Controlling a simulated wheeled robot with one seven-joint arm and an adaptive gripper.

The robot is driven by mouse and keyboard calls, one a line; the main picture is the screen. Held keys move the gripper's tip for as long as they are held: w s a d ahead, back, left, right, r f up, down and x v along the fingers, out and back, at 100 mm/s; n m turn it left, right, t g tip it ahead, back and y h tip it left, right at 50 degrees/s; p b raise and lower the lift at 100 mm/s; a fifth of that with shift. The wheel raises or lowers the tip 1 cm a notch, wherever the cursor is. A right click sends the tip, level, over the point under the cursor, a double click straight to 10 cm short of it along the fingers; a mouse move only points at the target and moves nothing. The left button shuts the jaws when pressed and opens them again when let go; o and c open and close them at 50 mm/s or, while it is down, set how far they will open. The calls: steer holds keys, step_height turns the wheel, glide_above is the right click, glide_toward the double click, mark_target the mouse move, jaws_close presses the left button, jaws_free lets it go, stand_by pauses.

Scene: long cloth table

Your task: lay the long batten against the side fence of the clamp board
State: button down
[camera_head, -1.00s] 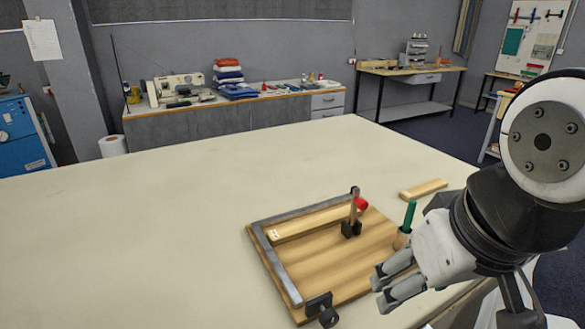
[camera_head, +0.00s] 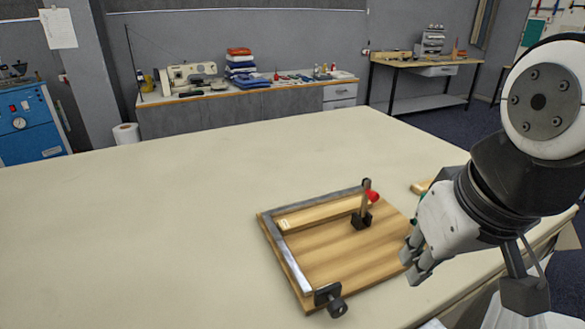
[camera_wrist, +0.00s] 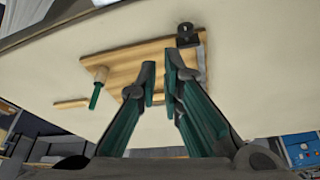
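The clamp board (camera_head: 350,255) lies on the table with a grey metal fence along its left side (camera_head: 290,258) and another along its back. A wooden batten (camera_head: 312,216) with pale marks at its left end lies on the board along the back fence; I cannot tell whether it touches. A second batten (camera_wrist: 70,104) lies on the table beside the board; my arm mostly hides it in the head view (camera_head: 420,187). I cannot tell for certain which is the long one. My gripper (camera_wrist: 160,75) is open and empty, right of the board in the head view (camera_head: 415,262).
A clamp with a red knob (camera_head: 372,196) stands upright near the batten on the board. A black clamp (camera_head: 329,298) sits at the front left corner. The table (camera_head: 130,235) left of the board is clear.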

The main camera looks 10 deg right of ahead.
steer(key=w+r+g, duration=0.1)
steer(key=w, duration=0.8)
steer(key=n+g+p, duration=0.2)
steer(key=n+g, duration=0.1)
glide_above(338, 226)
steer(key=s+d, duration=0.1)
steer(key=s, duration=0.3)
step_height(338, 226, down, 15)
step_height(338, 226, down, 10)
steer(key=shift+s+r+p, duration=0.1)
steer(key=shift+r+p, duration=0.15)
steer(key=shift+p, duration=0.3)
steer(key=shift+w+a+f, duration=0.1)
steer(key=shift+w+a, duration=0.05)
steer(key=shift+w, duration=0.4)
steer(key=shift+w+a+f, duration=0.1)
steer(key=shift+w, duration=0.45)
steer(key=shift+w+a+r, duration=0.1)
steer(key=shift+w+a, duration=0.15)
steer(key=shift+w, duration=0.65)
